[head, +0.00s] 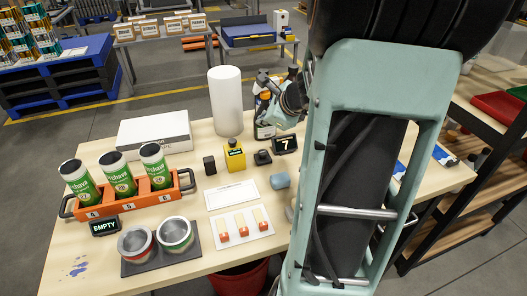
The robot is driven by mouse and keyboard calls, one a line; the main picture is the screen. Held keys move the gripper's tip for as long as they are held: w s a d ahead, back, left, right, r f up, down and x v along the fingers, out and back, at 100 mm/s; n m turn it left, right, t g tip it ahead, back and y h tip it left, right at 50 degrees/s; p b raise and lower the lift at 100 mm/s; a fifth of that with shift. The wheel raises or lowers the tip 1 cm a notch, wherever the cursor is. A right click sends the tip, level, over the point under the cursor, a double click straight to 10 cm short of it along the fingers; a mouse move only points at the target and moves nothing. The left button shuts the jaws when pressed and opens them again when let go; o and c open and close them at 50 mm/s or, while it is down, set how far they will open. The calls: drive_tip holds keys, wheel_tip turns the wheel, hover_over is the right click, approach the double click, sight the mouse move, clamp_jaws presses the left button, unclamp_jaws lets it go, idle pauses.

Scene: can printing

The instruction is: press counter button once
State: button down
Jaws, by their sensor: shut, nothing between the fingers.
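A small black counter (285,144) with a lit display reading 7 stands on the wooden table, right of the middle. A low black piece with a raised top (262,157) sits just left of it; I cannot tell for sure whether it is the counter's button.
An orange rack (130,201) holds three green cans. Two open cans stand on a dark mat (193,238). A white roll (225,102), white box (154,133), yellow bottle (235,160) and blue block (280,180) also stand here. My arm hides the table's right part.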

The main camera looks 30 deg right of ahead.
sight(261, 151)
wheel_tip(261, 151, down, 9)
drive_tip(key=b, duration=0.8)
drive_tip(key=shift+r, duration=0.1)
idle(1.2)
drive_tip(key=shift+f+b, duration=0.4)
drive_tip(key=shift+b, duration=0.2)
drive_tip(key=shift+f+b, duration=1)
drive_tip(key=shift+b, duration=0.05)
idle(0.6)
drive_tip(key=shift+r, duration=0.1)
drive_tip(key=shift+r+p, duration=1.25)
drive_tip(key=shift+r, duration=0.05)
wheel_tip(261, 151, up, 5)
drive_tip(key=p, duration=0.4)
